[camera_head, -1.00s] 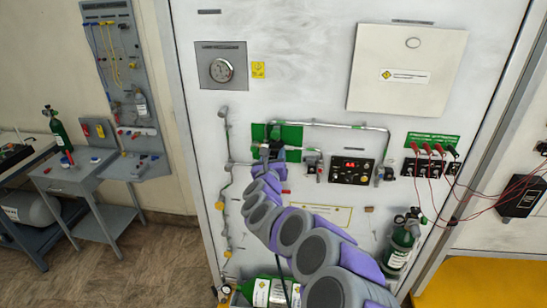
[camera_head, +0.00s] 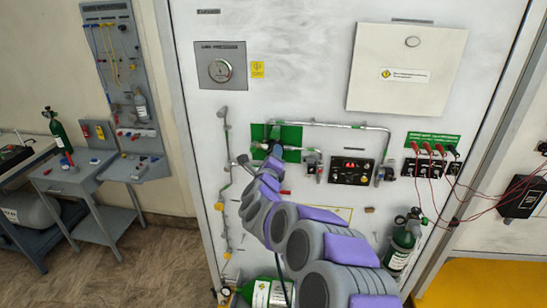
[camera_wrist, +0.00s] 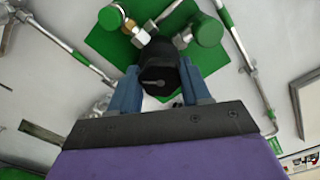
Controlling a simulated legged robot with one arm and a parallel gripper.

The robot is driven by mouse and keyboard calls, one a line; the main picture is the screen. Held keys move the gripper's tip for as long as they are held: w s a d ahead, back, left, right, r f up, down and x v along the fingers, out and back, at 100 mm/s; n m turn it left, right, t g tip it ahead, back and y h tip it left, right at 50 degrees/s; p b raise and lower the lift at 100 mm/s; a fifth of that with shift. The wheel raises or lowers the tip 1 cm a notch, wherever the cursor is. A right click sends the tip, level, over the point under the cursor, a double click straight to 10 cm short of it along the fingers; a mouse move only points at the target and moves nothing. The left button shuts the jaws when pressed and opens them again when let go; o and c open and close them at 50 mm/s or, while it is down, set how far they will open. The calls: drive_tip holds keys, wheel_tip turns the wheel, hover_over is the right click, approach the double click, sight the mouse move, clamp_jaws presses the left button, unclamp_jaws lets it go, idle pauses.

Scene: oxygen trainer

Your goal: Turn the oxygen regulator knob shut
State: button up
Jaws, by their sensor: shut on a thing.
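The black regulator knob (camera_wrist: 158,76) sits between the two blue fingers of my gripper (camera_wrist: 158,84) in the wrist view. The fingers are shut on its sides. A pale line or mark shows on the knob's near face. Behind it are a green plate (camera_wrist: 112,43), metal fittings (camera_wrist: 182,40) and two round green caps. In the head view my gripper (camera_head: 275,152) is at the green plate (camera_head: 291,134) on the white panel. My arm hides most of the knob there.
Metal pipes (camera_head: 345,125) run above and right of the green plate. A grey cart (camera_head: 75,180) stands left.

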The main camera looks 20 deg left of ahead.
drive_tip(key=m+p, duration=0.6)
drive_tip(key=m, duration=0.3)
drive_tip(key=m+p, duration=0.6)
drive_tip(key=m, duration=0.2)
drive_tip(key=m+p, duration=0.6)
drive_tip(key=m, duration=0.3)
drive_tip(key=shift+d+f+m, duration=0.3)
drive_tip(key=shift+d, duration=0.05)
idle(1.5)
idle(0.4)
